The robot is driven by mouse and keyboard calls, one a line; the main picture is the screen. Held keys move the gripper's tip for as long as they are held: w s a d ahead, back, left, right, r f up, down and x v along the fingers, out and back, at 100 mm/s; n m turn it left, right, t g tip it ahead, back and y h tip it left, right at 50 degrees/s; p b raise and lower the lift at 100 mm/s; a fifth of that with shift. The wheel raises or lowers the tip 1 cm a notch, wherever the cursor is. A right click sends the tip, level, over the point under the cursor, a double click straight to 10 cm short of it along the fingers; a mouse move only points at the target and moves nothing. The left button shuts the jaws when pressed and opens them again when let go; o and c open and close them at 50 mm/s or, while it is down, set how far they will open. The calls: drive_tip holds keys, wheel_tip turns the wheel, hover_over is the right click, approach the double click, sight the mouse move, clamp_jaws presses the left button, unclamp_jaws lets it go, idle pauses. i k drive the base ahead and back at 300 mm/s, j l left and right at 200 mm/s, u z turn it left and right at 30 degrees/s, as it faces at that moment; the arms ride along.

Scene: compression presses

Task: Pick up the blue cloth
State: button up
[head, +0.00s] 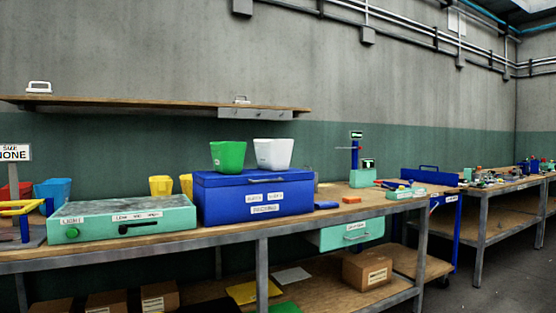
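A small flat blue item (326,205) lies on the workbench (335,214), just right of the large blue box. It may be the blue cloth, but it is too small to tell its material. An orange block or folded piece (351,200) lies close to its right. My gripper does not show in the head view.
A blue lidded box (220,203) carries a green bin (228,155) and a white bin (273,153). A mint-green case (122,222) stands at the left. A mint-green drawer (345,235) hangs under the bench. Cardboard boxes (366,271) sit on the lower shelf. Floor shows at right.

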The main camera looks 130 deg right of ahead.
sight(329, 204)
drive_tip(key=z, duration=4.35)
